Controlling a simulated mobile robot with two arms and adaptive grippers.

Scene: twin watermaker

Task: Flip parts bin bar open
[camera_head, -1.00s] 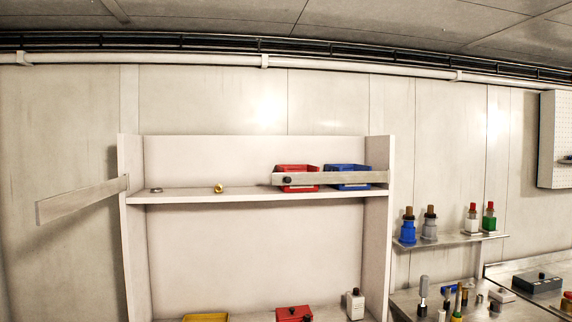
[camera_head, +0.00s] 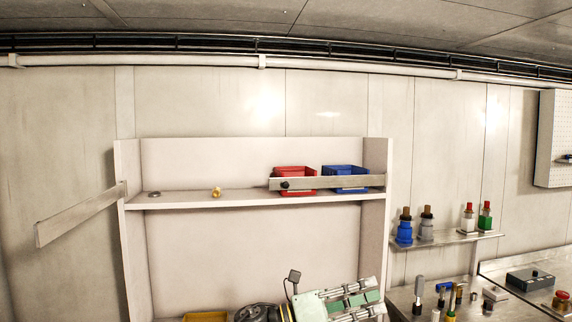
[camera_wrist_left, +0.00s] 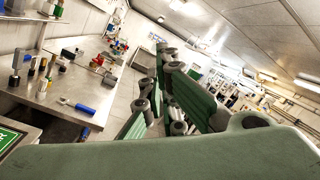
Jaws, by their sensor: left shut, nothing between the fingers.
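A grey bar (camera_head: 340,183) with a black knob (camera_head: 284,184) near its left end lies across the front of the upper shelf's right half. Behind it stand a red parts bin (camera_head: 295,171) and a blue parts bin (camera_head: 344,170). A second bar (camera_head: 80,214) sticks out from the shelf's left side panel, swung away from the shelf. My left gripper (camera_head: 374,298), with green pads, is low in front of the shelf, below the grey bar and apart from it. It is shut and empty. Its green fingers also show in the left wrist view (camera_wrist_left: 165,85). My right gripper is not seen.
The upper shelf (camera_head: 245,198) also holds a grey ring (camera_head: 154,194) and a brass part (camera_head: 216,192). A yellow bin (camera_head: 205,317) shows below. A small side shelf (camera_head: 455,238) with several bottles stands right, above a metal bench. The space between upper shelf and gripper is free.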

